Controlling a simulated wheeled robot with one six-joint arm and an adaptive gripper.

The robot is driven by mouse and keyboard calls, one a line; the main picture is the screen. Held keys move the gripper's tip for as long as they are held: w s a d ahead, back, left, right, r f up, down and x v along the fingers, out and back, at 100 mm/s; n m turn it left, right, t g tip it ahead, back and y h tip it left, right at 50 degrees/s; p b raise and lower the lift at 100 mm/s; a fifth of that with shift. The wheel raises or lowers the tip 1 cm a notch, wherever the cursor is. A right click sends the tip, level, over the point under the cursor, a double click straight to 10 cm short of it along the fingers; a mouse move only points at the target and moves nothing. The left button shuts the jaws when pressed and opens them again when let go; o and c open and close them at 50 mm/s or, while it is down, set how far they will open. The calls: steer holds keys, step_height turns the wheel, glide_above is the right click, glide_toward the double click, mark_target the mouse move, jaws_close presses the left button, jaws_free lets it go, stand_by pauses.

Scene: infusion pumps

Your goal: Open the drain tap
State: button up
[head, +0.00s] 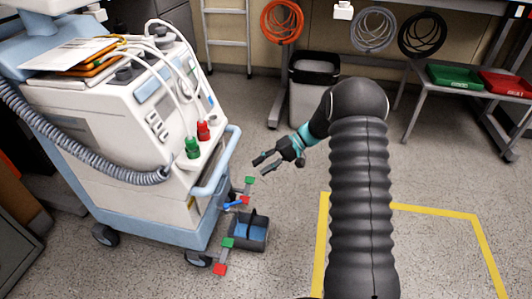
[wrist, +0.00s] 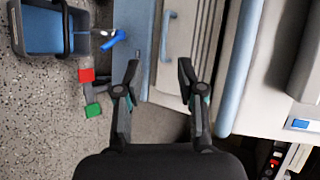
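The drain tap has a blue lever (head: 233,204) low at the cart's front corner, beside a red block (head: 244,200) and a green block (head: 250,180). The lever (wrist: 113,40) also shows at upper left in the wrist view, with the red block (wrist: 86,75) and green block (wrist: 93,110) below it. A grey spout reaches from the lever towards a dark bucket (head: 262,240). My gripper (head: 263,166) is open and empty, above and right of the tap in the head view. In the wrist view its fingers (wrist: 158,70) are apart, right of the lever, touching nothing visible.
The white-and-blue cart (head: 120,170) stands at left with a blue handle rail (head: 217,165). Another green block (head: 227,242) and red block (head: 219,269) are by the bucket. Open floor lies right of the bucket, with yellow tape (head: 440,212). A bin (head: 312,100) stands behind.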

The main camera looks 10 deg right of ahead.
steer(key=s+r+h+p, duration=0.1)
steer(key=s+r+h, duration=0.1)
steer(key=s+r, duration=0.3)
steer(key=shift+s+r+h, duration=0.2)
steer(key=shift+r+h, duration=0.2)
steer(key=shift+r, duration=1.95)
